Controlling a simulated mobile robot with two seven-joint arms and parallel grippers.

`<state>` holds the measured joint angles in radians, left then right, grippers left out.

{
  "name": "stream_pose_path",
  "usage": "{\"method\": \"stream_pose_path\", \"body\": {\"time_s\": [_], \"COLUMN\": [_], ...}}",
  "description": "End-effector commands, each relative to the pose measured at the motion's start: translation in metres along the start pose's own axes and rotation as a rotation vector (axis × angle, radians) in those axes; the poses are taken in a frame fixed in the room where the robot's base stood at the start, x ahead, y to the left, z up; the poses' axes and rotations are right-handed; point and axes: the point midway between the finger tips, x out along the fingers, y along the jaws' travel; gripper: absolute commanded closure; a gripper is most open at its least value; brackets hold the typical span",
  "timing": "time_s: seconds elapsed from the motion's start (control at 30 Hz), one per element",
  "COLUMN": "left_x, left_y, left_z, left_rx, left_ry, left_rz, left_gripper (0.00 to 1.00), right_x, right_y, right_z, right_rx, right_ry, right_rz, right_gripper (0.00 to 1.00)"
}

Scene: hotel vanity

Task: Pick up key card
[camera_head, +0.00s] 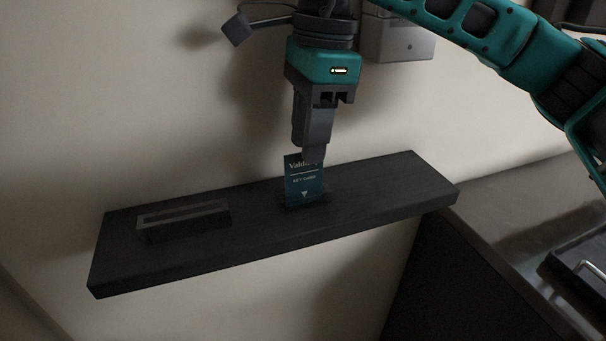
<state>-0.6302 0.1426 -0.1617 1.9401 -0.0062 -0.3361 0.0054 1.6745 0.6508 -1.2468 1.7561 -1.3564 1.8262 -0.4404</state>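The key card (304,184) is a dark teal card with light lettering. It stands upright in a small dark holder (306,204) on the dark shelf (370,187). My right gripper (313,156) points down from above, with its fingertips at the card's top edge. One fingertip overlaps the card's upper right corner. The fingers show nearly edge-on, so I cannot tell whether they are closed on the card. My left gripper is not in view.
A low dark block with a slot (184,219) lies on the shelf's left part. A grey box (398,42) is on the wall behind my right arm. A dark counter (500,235) lies below at the right. The shelf's right end is clear.

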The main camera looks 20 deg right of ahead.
Motion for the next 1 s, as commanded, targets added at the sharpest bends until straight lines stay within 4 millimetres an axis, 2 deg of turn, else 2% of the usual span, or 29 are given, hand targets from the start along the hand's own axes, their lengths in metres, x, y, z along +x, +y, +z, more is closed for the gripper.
{"method": "stream_pose_path", "body": {"time_s": [0.1,0.27,0.57,0.9,1.0], "left_x": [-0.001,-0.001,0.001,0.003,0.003], "left_y": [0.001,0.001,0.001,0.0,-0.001], "left_z": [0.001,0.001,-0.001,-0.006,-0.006], "left_rx": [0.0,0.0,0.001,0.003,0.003], "left_ry": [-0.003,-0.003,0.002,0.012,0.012], "left_rz": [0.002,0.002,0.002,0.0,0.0], "left_gripper": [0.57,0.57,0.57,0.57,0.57], "right_x": [0.02,0.04,0.044,0.043,0.043], "right_y": [0.003,0.003,0.002,0.002,0.002], "right_z": [-0.001,-0.001,0.0,0.0,0.0], "right_rx": [0.001,0.001,0.001,0.001,0.001], "right_ry": [0.0,-0.001,-0.003,-0.003,-0.003], "right_rz": [0.004,0.003,0.0,0.001,0.001], "right_gripper": [0.67,0.67,0.67,1.0,1.0]}}
